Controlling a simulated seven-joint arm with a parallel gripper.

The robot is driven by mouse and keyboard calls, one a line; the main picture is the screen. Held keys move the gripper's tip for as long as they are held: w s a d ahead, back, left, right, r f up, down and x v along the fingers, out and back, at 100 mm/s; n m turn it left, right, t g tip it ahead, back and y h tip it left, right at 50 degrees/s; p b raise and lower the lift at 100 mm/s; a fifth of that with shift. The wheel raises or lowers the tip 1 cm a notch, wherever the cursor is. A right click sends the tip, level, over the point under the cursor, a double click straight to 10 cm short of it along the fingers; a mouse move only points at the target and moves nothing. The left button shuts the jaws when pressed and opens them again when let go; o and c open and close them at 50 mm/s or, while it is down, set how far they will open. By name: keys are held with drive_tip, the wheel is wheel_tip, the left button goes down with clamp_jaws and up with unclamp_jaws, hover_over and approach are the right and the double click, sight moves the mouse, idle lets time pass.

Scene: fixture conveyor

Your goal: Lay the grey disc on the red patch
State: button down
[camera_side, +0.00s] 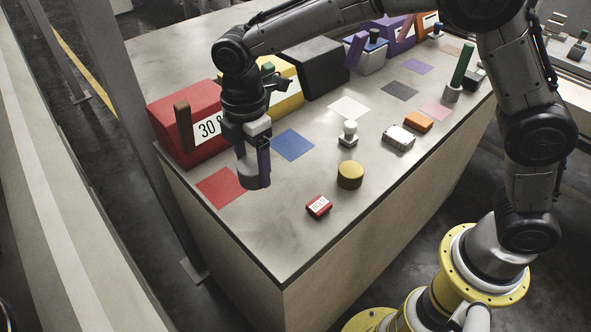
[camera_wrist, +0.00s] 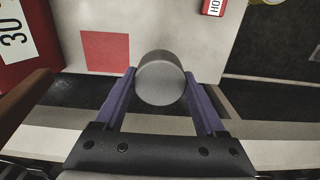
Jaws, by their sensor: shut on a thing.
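The grey disc (camera_side: 250,176) is a thick round piece held between the two purple-grey fingers of my gripper (camera_side: 257,163). In the wrist view, the disc (camera_wrist: 160,80) sits between the fingertips of my gripper (camera_wrist: 160,88), and its flat round face shows. The red patch (camera_side: 219,188) is a flat square at the near-left corner of the table, bare in view. The disc appears just right of the patch in the side view. In the wrist view, the red patch (camera_wrist: 105,52) lies up and left of the disc. The disc's exact height above the table is hard to tell.
A red box marked 30 (camera_side: 170,117) stands behind the patch. The blue patch (camera_side: 292,145) lies to the right. A yellow disc (camera_side: 350,177) and a small red block (camera_side: 318,207) stand right of my gripper. The table's left edge is close to the patch.

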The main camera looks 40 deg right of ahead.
hover_over(222, 187)
wheel_tip(222, 187, down, 7)
drive_tip(key=shift+s+f, duration=0.1)
drive_tip(key=shift+f, duration=0.1)
drive_tip(key=shift+f, duration=1.15)
drive_tip(key=shift+f, duration=0.6)
unclamp_jaws()
